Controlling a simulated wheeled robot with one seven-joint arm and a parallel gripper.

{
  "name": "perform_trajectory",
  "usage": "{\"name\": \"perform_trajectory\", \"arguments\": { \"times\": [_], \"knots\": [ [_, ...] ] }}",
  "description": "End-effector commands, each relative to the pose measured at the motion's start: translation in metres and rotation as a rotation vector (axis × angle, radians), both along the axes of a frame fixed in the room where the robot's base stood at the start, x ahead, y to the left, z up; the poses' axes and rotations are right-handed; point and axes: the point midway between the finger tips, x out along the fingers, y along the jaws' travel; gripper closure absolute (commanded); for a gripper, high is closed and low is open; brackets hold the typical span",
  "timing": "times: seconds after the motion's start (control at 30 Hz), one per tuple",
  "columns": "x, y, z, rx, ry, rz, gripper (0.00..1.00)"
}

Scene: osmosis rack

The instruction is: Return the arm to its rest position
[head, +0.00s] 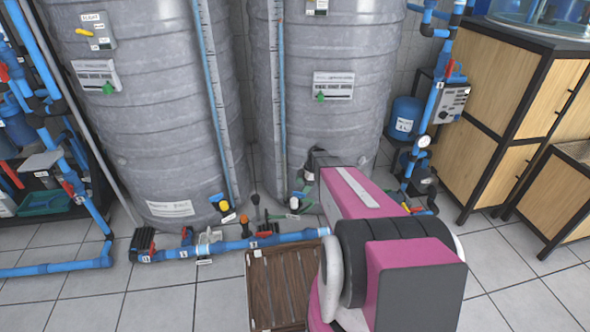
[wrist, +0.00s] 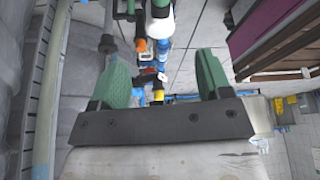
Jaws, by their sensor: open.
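My arm, pink and black, stretches forward in the head view toward the floor pipes between the two tanks. My gripper (wrist: 163,80) shows in the wrist view with its two green fingers wide apart and nothing between them. Beyond the fingers there are blue pipe (wrist: 163,58) and valve parts, apart from the fingers as far as I can tell.
Two grey tanks (head: 145,110) (head: 335,60) stand close ahead. A blue pipe (head: 225,247) with valves runs low before them. A brown slatted crate (head: 282,290) lies beside my arm. Wooden cabinets (head: 500,110) stand right. Tiled floor (head: 90,310) is clear at front left.

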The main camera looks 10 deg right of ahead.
Motion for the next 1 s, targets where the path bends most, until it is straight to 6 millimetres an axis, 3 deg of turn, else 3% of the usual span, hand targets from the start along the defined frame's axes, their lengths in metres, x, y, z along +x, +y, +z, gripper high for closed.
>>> {"name": "perform_trajectory", "arguments": {
  "times": [0.17, 0.33, 1.0],
  "knots": [
    [-0.003, 0.001, 0.003, -0.006, 0.007, -0.017, 0.29],
    [-0.026, 0.008, 0.025, -0.051, 0.058, -0.153, 0.29],
    [-0.177, 0.041, 0.156, -0.325, 0.274, -1.306, 0.29]
  ]
}}
